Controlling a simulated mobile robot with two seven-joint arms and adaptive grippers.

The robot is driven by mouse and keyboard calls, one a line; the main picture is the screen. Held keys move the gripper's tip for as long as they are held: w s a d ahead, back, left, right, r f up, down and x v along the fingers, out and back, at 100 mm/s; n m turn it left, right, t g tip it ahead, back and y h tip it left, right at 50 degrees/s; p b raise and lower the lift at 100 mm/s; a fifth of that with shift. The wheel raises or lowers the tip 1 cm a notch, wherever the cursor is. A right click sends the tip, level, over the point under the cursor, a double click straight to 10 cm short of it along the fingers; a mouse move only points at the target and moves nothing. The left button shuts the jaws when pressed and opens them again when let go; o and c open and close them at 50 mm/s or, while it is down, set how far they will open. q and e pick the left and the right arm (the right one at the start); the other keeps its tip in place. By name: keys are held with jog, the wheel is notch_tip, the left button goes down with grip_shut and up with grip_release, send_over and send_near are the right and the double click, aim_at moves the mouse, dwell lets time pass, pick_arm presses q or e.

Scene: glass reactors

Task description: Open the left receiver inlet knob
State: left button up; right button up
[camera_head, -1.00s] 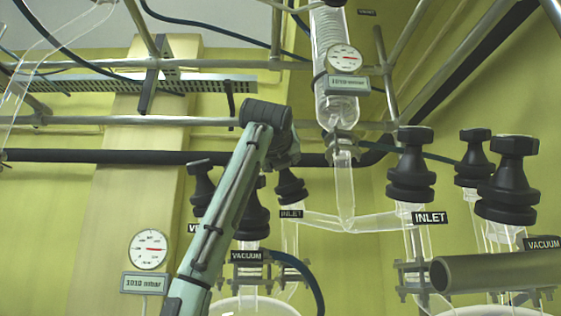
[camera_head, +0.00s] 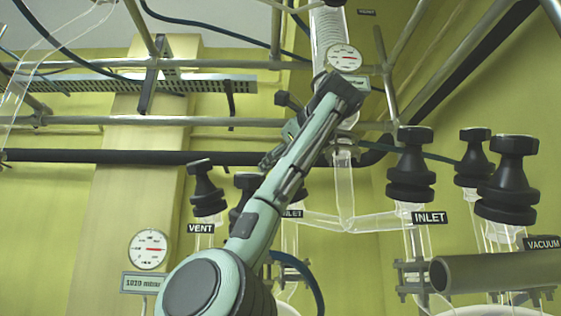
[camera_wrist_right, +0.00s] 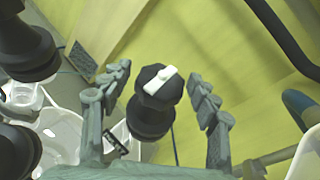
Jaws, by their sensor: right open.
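In the right wrist view, a black knob (camera_wrist_right: 152,115) with a white bar across its top stands between the fingers of my open right gripper (camera_wrist_right: 160,80). I see no finger closed on it. A small dark label (camera_wrist_right: 115,146) beside it is unreadable. In the head view, my right arm crosses the middle and bends at the top, with the gripper (camera_head: 270,156) pointing down and left, partly hidden. The left INLET label (camera_head: 293,213) shows beside the arm; the knob above it is hidden behind the arm. My left gripper is not in view.
The VENT knob (camera_head: 206,190) and another black knob (camera_head: 244,188) stand left of the arm. The right INLET knob (camera_head: 411,168) and VACUUM knob (camera_head: 511,178) stand right. Metal rods and a gauge (camera_head: 344,58) lie close to the arm's bend.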

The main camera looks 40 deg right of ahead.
jog(key=shift+w+f+h, duration=0.1)
jog(key=shift+f+h, duration=0.05)
jog(key=shift+h, duration=0.15)
jog(key=m+h, duration=0.6)
jog(key=h, duration=0.1)
jog(key=shift+w+a+m+g, duration=0.15)
jog(key=shift+a+m+g, duration=0.15)
jog(key=shift+m, duration=0.1)
jog(key=m+h, duration=0.1)
jog(key=m+g+h, duration=0.2)
jog(key=shift+s+d+m+h, duration=0.25)
jog(key=shift+d+m+h, duration=0.05)
jog(key=shift+c, duration=0.6)
